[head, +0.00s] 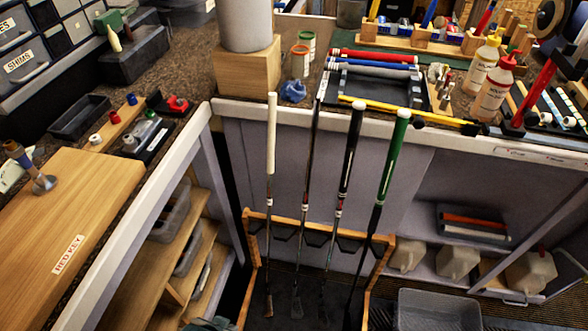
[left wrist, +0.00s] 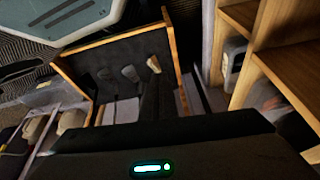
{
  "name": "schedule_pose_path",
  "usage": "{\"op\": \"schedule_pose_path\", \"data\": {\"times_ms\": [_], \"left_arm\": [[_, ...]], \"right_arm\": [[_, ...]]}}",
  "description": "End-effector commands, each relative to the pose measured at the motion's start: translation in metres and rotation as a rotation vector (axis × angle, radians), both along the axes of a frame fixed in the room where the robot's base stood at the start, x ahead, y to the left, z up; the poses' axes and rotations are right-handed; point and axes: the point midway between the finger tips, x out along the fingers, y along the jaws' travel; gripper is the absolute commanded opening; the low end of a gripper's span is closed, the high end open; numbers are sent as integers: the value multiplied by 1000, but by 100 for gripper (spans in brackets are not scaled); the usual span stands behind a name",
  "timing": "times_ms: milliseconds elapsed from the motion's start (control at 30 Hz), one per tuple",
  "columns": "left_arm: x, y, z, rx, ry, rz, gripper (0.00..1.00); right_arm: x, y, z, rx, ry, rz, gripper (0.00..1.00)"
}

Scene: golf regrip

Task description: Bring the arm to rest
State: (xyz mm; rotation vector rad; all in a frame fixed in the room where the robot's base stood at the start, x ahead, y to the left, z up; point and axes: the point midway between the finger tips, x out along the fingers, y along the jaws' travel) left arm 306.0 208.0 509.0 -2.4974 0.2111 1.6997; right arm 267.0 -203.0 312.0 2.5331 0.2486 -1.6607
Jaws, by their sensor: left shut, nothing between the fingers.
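My left gripper (left wrist: 158,98) shows in the left wrist view as dark fingers in front of its dark housing, shut and empty. It points down toward the wooden-framed club rack (left wrist: 113,40). In the head view only a small grey-green piece of it (head: 208,324) shows at the bottom edge, left of the rack (head: 247,262). The rack holds a club with a white grip (head: 271,135), two with black grips (head: 316,110) (head: 350,150) and one with a green grip (head: 393,155), all upright. My right gripper is in neither view.
The L-shaped workbench (head: 180,75) carries bottles (head: 495,90), a grip tray (head: 372,92) and a wooden board (head: 85,215). Open shelves (head: 178,255) stand under its left side. A clear bin (head: 435,308) is on the floor right of the rack.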

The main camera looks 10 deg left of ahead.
Motion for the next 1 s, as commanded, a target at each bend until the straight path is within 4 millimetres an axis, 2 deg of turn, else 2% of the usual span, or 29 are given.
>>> {"op": "schedule_pose_path", "data": {"times_ms": [33,100,300,500,700,1000], "left_arm": [[2,-2,-20,-3,-1,-1,0],[3,-5,-46,-9,-14,-4,0],[-1,-12,-113,-26,-50,-13,0],[-16,-16,-164,-39,-82,-19,0],[-26,-17,-187,-46,-101,-23,0],[-28,-17,-190,-47,-105,-24,0]], "right_arm": [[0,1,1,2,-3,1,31],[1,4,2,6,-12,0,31],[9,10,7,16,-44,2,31],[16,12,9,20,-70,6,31],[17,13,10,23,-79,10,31],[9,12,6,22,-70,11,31]]}}
